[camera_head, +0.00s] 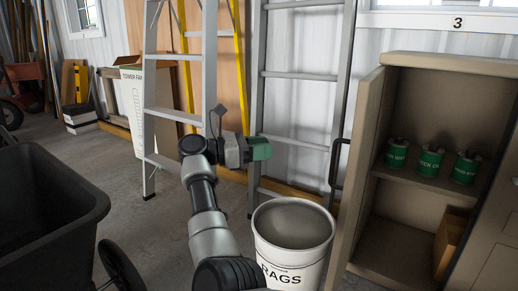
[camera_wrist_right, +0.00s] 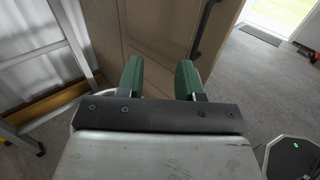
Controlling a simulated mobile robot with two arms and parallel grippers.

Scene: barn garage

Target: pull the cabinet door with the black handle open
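The tan cabinet (camera_head: 438,62) stands at the right in the head view. Its left door (camera_head: 362,150) is swung out, and the inside shows. The black handle (camera_head: 337,165) is on the door's outer face, at the left. My right gripper (camera_head: 260,149) is left of the handle and apart from it, above the rags bin. In the right wrist view, my right gripper (camera_wrist_right: 160,80) has its green fingers spread with nothing between them. The door's panelled face (camera_wrist_right: 155,30) lies beyond them, with the black handle (camera_wrist_right: 204,28) to the upper right. My left gripper is not in view.
A white rags bin (camera_head: 291,226) stands in front of the door. Ladders (camera_head: 300,75) lean behind it. Several green-labelled cans (camera_head: 430,161) and a cardboard box (camera_head: 450,240) are inside the cabinet. A dark cart (camera_head: 45,205) is at lower left. Floor between cart and bin is mostly clear.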

